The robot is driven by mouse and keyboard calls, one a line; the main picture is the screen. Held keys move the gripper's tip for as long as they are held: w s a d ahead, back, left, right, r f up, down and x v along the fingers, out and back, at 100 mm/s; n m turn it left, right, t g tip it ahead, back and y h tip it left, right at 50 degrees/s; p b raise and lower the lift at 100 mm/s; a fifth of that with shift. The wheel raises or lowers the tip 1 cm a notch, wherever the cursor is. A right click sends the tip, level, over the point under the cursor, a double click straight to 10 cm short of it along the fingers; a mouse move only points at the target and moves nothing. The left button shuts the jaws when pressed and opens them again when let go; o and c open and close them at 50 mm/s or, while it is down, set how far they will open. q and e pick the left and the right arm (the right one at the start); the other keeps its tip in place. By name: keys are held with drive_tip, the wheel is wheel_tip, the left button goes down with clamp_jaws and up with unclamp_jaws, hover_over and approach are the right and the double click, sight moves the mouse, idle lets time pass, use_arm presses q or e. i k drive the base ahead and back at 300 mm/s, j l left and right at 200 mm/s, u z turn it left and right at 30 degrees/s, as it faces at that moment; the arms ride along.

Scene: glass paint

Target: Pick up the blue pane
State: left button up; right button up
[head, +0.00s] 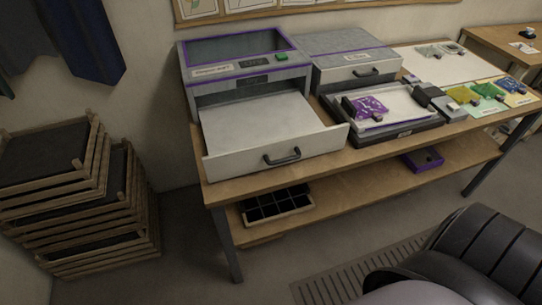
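A small blue pane (508,86) lies near the right end of the long wooden workbench (224,193). It is the rightmost in a row with a green pane (484,90) and a yellow pane (462,95). A small block seems to sit on or by each pane; the details are too small to tell. Neither of my grippers is in view.
A grey machine (246,62) with an open drawer (278,156) fills the bench's left end. A tray (415,108) holds a purple pane (365,107). Stacked wooden frames (50,151) stand at left. A lower shelf carries a black compartment box (277,205).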

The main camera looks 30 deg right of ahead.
sight(507, 83)
drive_tip(key=z, duration=2.5)
drive_tip(key=i+z, duration=0.15)
drive_tip(key=i+l+z, duration=0.35)
drive_tip(key=i, duration=0.55)
drive_tip(key=i+z, duration=0.3)
drive_tip(key=i, duration=0.6)
drive_tip(key=i+l+u, duration=0.15)
drive_tip(key=i+u, duration=0.3)
drive_tip(key=i+l+u, duration=0.4)
drive_tip(key=i, duration=0.15)
drive_tip(key=i+l+u, duration=0.45)
